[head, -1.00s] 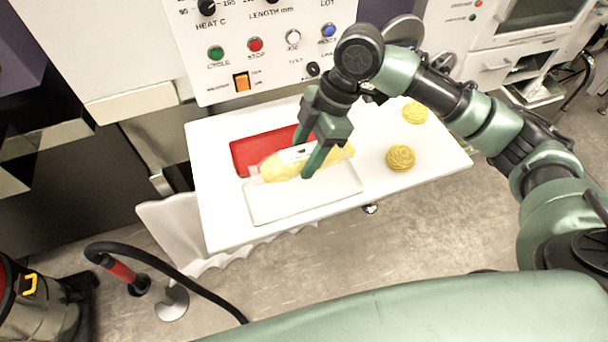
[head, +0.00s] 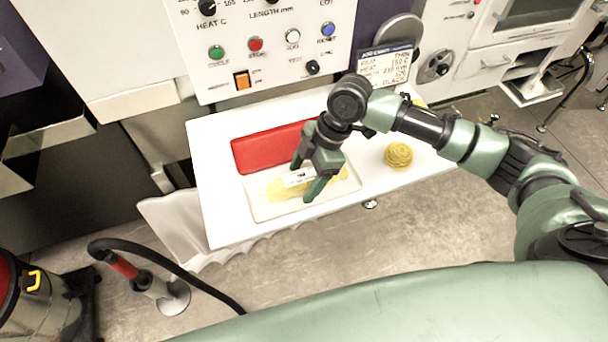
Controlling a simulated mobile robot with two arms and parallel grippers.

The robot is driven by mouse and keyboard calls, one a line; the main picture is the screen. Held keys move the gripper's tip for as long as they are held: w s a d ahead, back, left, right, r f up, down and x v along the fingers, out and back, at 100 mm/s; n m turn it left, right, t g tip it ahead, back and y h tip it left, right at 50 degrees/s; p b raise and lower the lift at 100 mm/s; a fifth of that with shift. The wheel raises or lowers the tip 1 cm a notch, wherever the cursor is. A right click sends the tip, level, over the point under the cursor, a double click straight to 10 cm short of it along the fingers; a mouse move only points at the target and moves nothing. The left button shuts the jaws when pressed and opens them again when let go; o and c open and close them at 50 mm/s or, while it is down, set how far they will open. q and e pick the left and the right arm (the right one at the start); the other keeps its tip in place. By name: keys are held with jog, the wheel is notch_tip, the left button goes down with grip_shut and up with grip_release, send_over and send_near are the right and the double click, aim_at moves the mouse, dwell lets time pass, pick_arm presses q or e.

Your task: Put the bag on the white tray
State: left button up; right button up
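The bag (head: 283,190) is a pale yellow, filled pouch with a white label. It lies lengthwise on the white tray (head: 262,212), within its rim as far as I can see. My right gripper (head: 302,185) is above the tray, with one finger on the far side of the bag and one on the near side. Its fingers look spread apart, with the label showing between them. The gripper hides part of the bag's middle. My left gripper is not in view.
A red tray (head: 262,150) lies just behind the white tray on the white table (head: 218,205). A yellow coiled item (head: 398,154) sits to the right. A control panel (head: 270,45) stands behind. A vacuum hose (head: 185,270) is at front left.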

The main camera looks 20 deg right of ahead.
jog(key=shift+d+r, duration=0.2)
jog(key=shift+r, duration=0.3)
jog(key=b+v, duration=0.2)
jog(key=v, duration=0.9)
jog(key=shift+b, duration=0.35)
jog(key=shift+f, duration=0.1)
